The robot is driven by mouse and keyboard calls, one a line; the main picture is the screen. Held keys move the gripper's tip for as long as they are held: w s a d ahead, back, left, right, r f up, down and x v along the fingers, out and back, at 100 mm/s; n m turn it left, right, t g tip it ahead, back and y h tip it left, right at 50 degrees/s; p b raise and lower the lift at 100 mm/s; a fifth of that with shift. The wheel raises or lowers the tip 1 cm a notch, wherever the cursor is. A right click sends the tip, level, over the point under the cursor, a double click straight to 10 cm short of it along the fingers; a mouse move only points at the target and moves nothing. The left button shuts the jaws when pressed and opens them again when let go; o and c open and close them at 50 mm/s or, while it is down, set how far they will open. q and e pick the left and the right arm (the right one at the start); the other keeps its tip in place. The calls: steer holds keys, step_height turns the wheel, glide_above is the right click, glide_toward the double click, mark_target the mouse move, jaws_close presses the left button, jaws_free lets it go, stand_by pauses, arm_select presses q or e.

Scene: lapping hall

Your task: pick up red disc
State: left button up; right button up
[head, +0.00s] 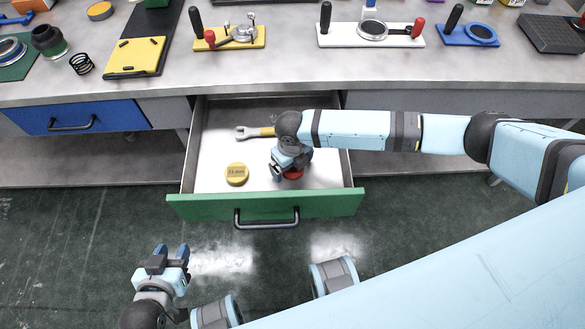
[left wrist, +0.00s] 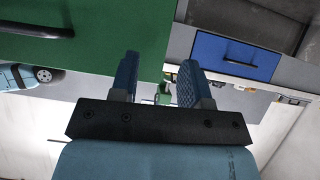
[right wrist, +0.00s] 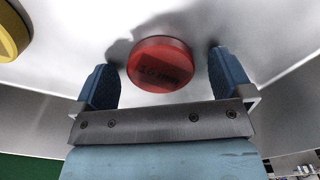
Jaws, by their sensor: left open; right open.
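The red disc (right wrist: 162,64) lies flat on the floor of the open drawer, with dark lettering on its top. In the head view the red disc (head: 292,174) is mostly hidden under my right gripper (head: 284,172). In the right wrist view my right gripper (right wrist: 165,85) is open, with its fingers either side of the near part of the disc and gaps on both sides. My left gripper (head: 171,255) is open and empty, low in front of the drawer at the left; it also shows in the left wrist view (left wrist: 158,80).
The drawer's green front (head: 335,204) has a dark handle (head: 266,218). A yellow disc (head: 237,174) and a wrench (head: 254,132) also lie in the drawer. A shut blue drawer (head: 75,117) is to the left. The worktop (head: 290,75) above carries fixtures and boards.

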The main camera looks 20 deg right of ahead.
steer(key=c, duration=1)
steer(key=shift+c, duration=0.2)
